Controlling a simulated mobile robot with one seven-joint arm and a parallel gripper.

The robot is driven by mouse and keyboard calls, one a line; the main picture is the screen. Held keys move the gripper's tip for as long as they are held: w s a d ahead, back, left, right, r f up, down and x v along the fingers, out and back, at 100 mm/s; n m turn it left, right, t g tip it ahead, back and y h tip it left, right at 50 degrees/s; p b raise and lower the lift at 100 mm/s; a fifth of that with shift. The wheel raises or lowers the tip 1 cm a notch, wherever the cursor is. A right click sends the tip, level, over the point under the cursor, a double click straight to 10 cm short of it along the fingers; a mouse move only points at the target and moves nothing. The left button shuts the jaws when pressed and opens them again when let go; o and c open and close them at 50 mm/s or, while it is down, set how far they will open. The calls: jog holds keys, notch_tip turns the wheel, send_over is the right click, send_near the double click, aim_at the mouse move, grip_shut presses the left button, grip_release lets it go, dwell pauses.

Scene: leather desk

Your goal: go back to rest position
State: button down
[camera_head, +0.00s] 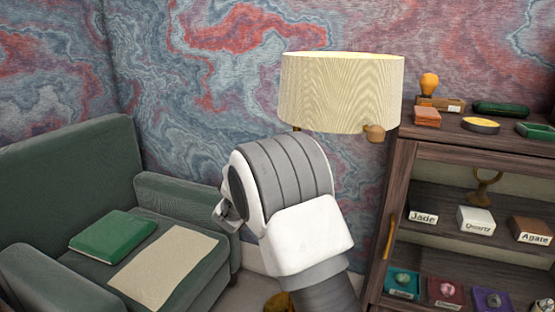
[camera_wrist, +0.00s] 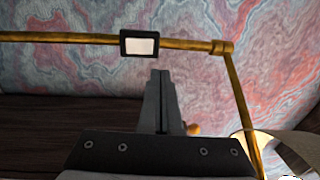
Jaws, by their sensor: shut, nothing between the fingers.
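My arm rises through the middle of the head view, in front of the floor lamp with its cream shade (camera_head: 341,92). My gripper is mostly hidden there behind the wrist housing. In the wrist view my gripper (camera_wrist: 161,76) points up the picture with its two grey fingers together and nothing between them. A brass rod (camera_wrist: 70,38) with a black-framed white tag (camera_wrist: 139,44) crosses beyond the fingertips. I see no contact with it.
A green armchair (camera_head: 70,160) at left holds a green book (camera_head: 112,236) and a beige cloth or sheet (camera_head: 163,268). A dark wooden cabinet (camera_head: 400,185) with labelled mineral samples stands at right. A brass post (camera_wrist: 238,95) is right of my fingers.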

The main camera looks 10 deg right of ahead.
jog(key=shift+s+a, duration=0.25)
jog(key=shift+s, duration=0.2)
jog(key=shift+r, duration=0.1)
jog(key=s+a+r+n+g+y, duration=0.1)
jog(key=s+r+n+g+y, duration=0.1)
jog(key=s+r+n+y, duration=0.9)
jog(key=s+d+f+n+g+h, duration=0.1)
jog(key=s+d+f+n+g, duration=0.2)
jog(key=s, duration=0.8)
jog(key=s+d+f+n+g+p, duration=0.1)
jog(key=s+f+n+g, duration=0.4)
jog(key=s, duration=0.7)
jog(key=s+d+f+n+g+h, duration=0.1)
jog(key=s+d+f+n, duration=0.3)
jog(key=s, duration=0.7)
notch_tip(320, 180, up, 24)
jog(key=a+n+p, duration=0.1)
jog(key=p, duration=2.1)
jog(key=shift+w+a, duration=0.25)
jog(key=shift+w, duration=0.05)
